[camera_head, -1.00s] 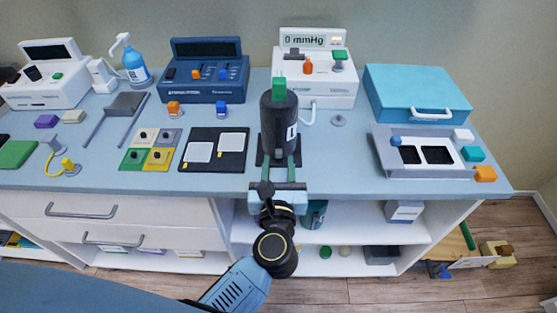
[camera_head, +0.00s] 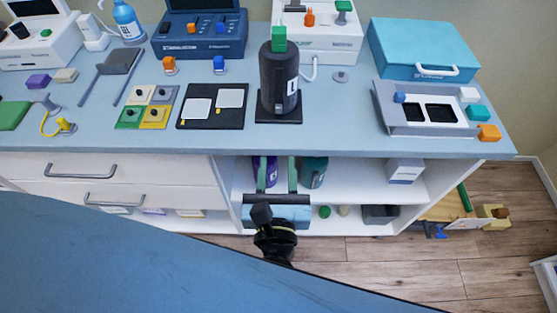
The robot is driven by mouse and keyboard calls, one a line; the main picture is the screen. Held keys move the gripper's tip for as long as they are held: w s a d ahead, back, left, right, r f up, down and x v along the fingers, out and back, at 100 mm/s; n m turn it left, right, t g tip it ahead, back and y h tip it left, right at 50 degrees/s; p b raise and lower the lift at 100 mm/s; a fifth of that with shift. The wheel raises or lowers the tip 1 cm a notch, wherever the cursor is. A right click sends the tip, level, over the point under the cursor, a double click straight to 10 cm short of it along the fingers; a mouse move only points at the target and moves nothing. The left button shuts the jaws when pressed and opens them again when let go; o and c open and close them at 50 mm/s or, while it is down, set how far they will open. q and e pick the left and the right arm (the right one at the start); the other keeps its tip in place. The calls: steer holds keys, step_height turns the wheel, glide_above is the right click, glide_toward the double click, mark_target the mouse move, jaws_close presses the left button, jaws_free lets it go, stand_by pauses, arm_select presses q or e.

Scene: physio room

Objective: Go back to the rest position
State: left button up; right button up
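My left gripper (camera_head: 277,176) is in front of the counter, below its front edge and before the open shelves. Its two green fingers stand apart with nothing between them, so it is open and empty. A dark cylindrical bottle (camera_head: 279,88) with a green cap and a white label stands upright on a black base plate (camera_head: 291,113) on the counter (camera_head: 345,137). The gripper is apart from the bottle. My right gripper does not show. A large blue surface covers the lower left and hides most of my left arm.
The counter holds a blue case (camera_head: 422,50), a grey tray (camera_head: 385,108) with coloured cubes around it, a black board (camera_head: 213,121) with white pads, and several devices. A purple bottle (camera_head: 262,172) and a teal one (camera_head: 314,172) stand on the shelf.

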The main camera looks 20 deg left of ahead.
arm_select(q)
step_height(320, 180, down, 17)
steer(key=d+m+g+h, duration=0.1)
steer(key=m+h, duration=0.2)
steer(key=m, duration=0.6)
steer(key=d+m+h, duration=0.2)
steer(key=m+h, duration=0.2)
steer(key=m, duration=0.5)
steer(key=s+a+f+m+g+h, duration=0.1)
steer(key=s+a+f+m+g, duration=0.15)
steer(key=f+m, duration=0.5)
steer(key=s+a+f+m+g, duration=0.2)
steer(key=s+f+m+g, duration=0.15)
steer(key=f, duration=0.65)
steer(key=s+a+f+m+g+y, duration=0.1)
steer(key=s+a+f+m+g, duration=0.3)
steer(key=s, duration=0.7)
steer(key=s+a+f+m+g+y, duration=0.2)
steer(key=s+a+f+m+g, duration=0.3)
steer(key=s+a+f+m, duration=0.4)
steer(key=s+a+f, duration=0.2)
steer(key=a, duration=0.2)
steer(key=shift+s+a+y, duration=0.25)
steer(key=shift+s+y, duration=0.05)
steer(key=shift+s, duration=0.1)
